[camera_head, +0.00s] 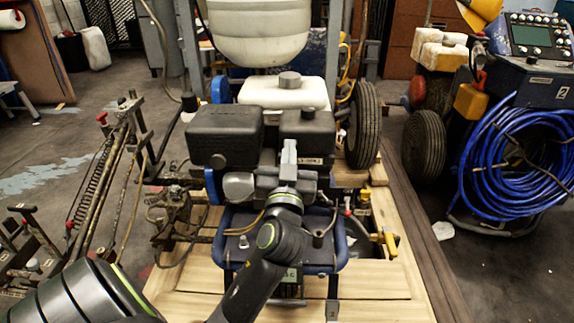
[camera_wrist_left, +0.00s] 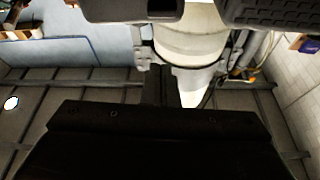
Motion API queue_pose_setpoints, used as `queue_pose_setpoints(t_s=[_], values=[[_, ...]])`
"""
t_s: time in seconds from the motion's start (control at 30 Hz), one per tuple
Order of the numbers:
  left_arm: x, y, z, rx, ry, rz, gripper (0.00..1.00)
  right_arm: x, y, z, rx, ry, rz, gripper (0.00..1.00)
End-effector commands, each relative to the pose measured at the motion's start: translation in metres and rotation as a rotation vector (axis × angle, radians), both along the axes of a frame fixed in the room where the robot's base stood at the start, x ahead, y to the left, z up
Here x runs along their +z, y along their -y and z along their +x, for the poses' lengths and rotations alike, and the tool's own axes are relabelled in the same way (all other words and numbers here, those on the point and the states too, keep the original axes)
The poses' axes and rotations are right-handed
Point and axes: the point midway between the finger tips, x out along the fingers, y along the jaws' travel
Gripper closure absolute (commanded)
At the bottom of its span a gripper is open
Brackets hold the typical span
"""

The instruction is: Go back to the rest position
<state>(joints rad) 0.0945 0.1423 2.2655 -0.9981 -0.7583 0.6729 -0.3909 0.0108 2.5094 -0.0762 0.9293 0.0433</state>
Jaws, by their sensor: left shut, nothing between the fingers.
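The line striper stands in the middle of the head view, with a black engine (camera_head: 225,137), a white fuel tank (camera_head: 283,93) and a large pale hopper (camera_head: 258,35) above. My left arm comes in from the bottom left. My left gripper (camera_head: 289,150) is shut and empty, in front of the engine between its two black housings; I cannot tell whether it touches them. In the left wrist view, black engine parts (camera_wrist_left: 270,14) fill the top edge and the pale hopper (camera_wrist_left: 190,40) shows beyond. My right gripper is not in view.
The striper stands on a wooden pallet (camera_head: 375,285). Metal rods and a spring linkage (camera_head: 95,180) stand at left. A blue hose coil (camera_head: 515,160) hangs on a machine with a screen at right. Open floor lies at left.

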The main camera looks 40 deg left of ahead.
Motion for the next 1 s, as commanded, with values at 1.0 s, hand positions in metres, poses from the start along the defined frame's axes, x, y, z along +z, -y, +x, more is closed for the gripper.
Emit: queue_pose_setpoints(t_s=[1.0], values=[[0.007, 0.07, -0.043, -0.271, 0.108, 0.148, 1.0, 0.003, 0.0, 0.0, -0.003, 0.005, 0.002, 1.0]])
